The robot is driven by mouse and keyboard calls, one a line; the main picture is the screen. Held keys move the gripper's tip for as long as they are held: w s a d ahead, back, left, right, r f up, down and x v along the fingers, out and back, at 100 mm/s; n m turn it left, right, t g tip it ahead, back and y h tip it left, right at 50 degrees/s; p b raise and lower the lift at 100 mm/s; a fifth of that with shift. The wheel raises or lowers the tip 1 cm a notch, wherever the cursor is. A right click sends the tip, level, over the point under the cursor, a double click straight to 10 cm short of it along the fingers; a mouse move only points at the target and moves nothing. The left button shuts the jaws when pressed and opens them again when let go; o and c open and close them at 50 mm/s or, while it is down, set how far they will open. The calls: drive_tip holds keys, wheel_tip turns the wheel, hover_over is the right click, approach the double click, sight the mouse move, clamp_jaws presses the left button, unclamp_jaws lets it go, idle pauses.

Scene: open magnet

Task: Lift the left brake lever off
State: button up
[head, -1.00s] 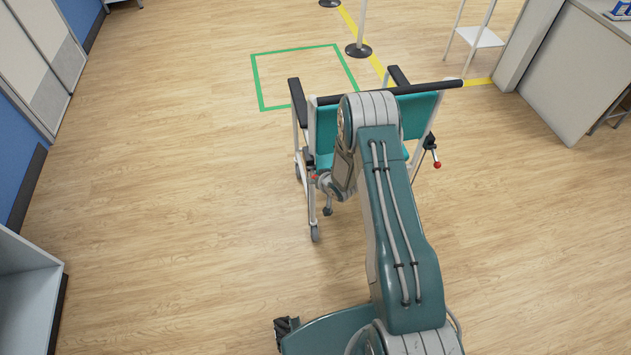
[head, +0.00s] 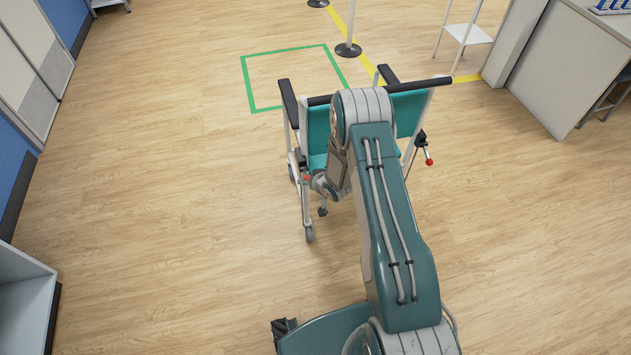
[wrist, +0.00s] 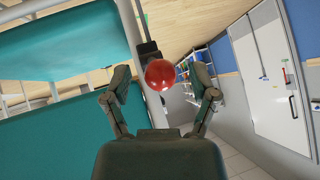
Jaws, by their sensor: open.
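A teal wheelchair (head: 407,112) with a black push bar and black armrests stands in front of me, partly hidden by my arm. The left brake lever's red knob (head: 307,178) shows in the head view beside my wrist. In the wrist view a red ball knob (wrist: 160,75) on a dark lever sits between the two fingers of my gripper (wrist: 162,88). The fingers are spread, with the knob apart from both or nearly so. The right lever's red knob (head: 429,162) sticks out at the chair's right side. My arm hides much of the seat back.
A green floor outline (head: 252,92) lies beyond the chair, with a yellow line and a post on a black base (head: 348,50) nearby. A grey counter (head: 555,75) stands at right and a shelf unit (head: 25,300) at left. The floor around the chair is clear.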

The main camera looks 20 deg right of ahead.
drive_tip(key=v, duration=1)
drive_tip(key=shift+s+d+r, duration=0.15)
drive_tip(key=shift+s+r, duration=0.1)
drive_tip(key=shift+r, duration=0.05)
